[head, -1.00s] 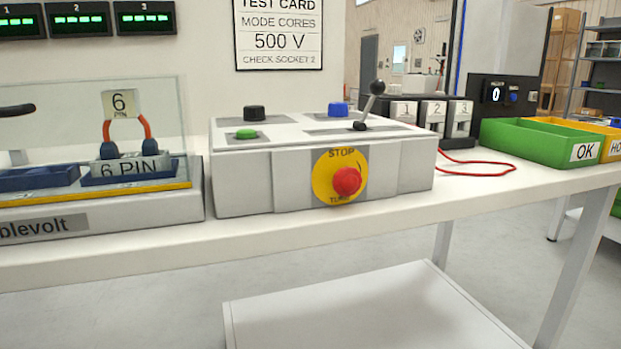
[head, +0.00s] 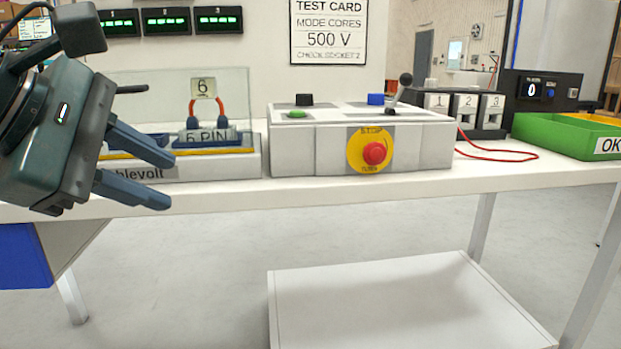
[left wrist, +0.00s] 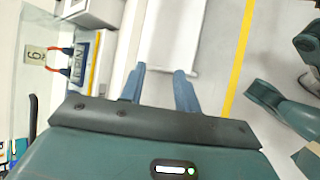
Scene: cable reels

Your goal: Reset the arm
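My left gripper (head: 162,178) is at the left of the head view, in front of the tester marked "blevolt" (head: 200,168). Its two blue fingers are apart with nothing between them. In the left wrist view the open fingers (left wrist: 159,85) point toward the low white shelf (left wrist: 172,45). My right gripper is not in the head view. Part of an arm of mine shows at the right of the left wrist view, but no fingers I can make out clearly.
The bench holds a control box (head: 330,150) with a red stop knob (head: 374,153), a black lever (head: 405,80), numbered sockets (head: 466,104) and a green OK bin (head: 565,138). A red cable (head: 500,157) lies near the sockets. A 6 PIN plug (head: 207,134) with a red loop sits in the tester.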

